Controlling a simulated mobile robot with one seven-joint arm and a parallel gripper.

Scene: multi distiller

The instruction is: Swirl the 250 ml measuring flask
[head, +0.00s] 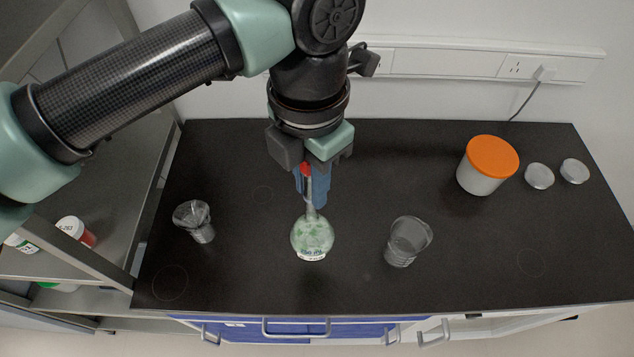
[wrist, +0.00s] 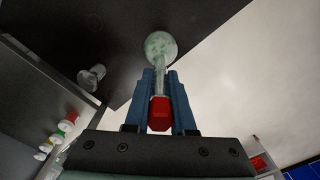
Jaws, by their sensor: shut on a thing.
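The measuring flask (head: 312,238) is a round glass bulb with a long neck, a red stopper and greenish contents. It is in the middle of the head view, above the black bench. My gripper (head: 313,188) is shut on its neck, with blue fingers on either side just below the stopper. In the wrist view the flask's bulb (wrist: 160,45) shows beyond the fingertips of my gripper (wrist: 161,82), with the red stopper between the fingers. The flask looks close to upright in the head view. I cannot tell whether its base touches the bench.
A glass beaker (head: 408,241) stands right of the flask and another glass vessel (head: 195,221) stands left. A white tub with an orange lid (head: 488,166) and two small round dishes (head: 540,176) are at the right. A shelf with bottles (head: 76,231) is at far left.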

